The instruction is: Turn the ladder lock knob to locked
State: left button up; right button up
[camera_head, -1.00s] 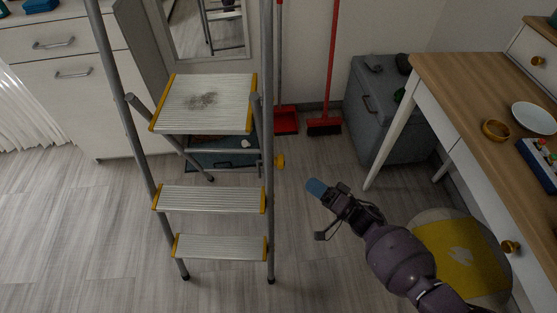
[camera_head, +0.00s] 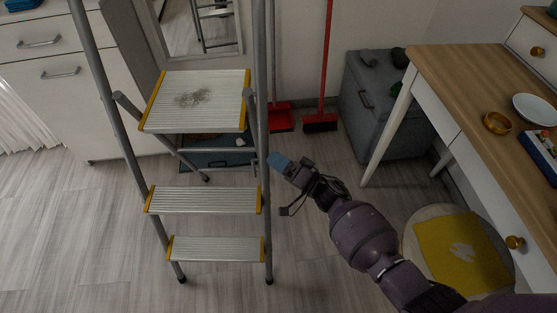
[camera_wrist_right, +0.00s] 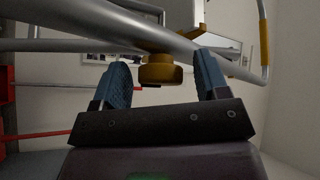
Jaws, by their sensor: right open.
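The step ladder (camera_head: 205,201) stands unfolded on the floor, with grey rails and yellow-edged treads. The yellow lock knob (camera_wrist_right: 161,70) shows in the right wrist view, on a grey tube of the ladder. In the head view the knob is hidden behind my right gripper (camera_head: 277,161). That gripper is at the ladder's right rail. In the right wrist view its two blue fingers (camera_wrist_right: 161,84) are apart, one on each side of the knob. No contact with the knob is visible. My left gripper is not in view.
A wooden-topped desk (camera_head: 470,88) stands at the right, holding a bowl (camera_head: 497,123) and a plate (camera_head: 537,109). A grey cabinet (camera_head: 372,112) and a red broom (camera_head: 321,124) are behind. A round yellow-and-white seat (camera_head: 440,252) is beside my arm.

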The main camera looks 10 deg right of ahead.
jog(key=c, duration=1.3)
jog(key=shift+o, duration=0.2)
jog(key=shift+f, duration=0.15)
jog(key=shift+n+y+b, duration=0.3)
jog(key=shift+n+b, duration=0.1)
jog(key=shift+n, duration=0.1)
jog(key=shift+f+n+y+b, duration=0.3)
jog(key=shift+n+y+b, duration=0.4)
jog(key=shift+n, duration=0.4)
jog(key=n+g+y+b, duration=0.1)
jog(key=n+y+b, duration=0.1)
jog(key=n, duration=0.1)
jog(key=shift+d+n, duration=0.1)
jog(key=shift+n, duration=0.2)
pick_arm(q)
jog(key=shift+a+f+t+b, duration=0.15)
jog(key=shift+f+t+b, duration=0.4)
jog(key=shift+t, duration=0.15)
pick_arm(e)
jog(key=shift+r+n+g+y, duration=0.15)
jog(key=shift+n+g+y, duration=0.3)
jog(key=shift+n, duration=0.45)
jog(key=shift+w+r+n, duration=0.1)
jog(key=shift+r+n, duration=0.05)
jog(key=shift+n, duration=0.15)
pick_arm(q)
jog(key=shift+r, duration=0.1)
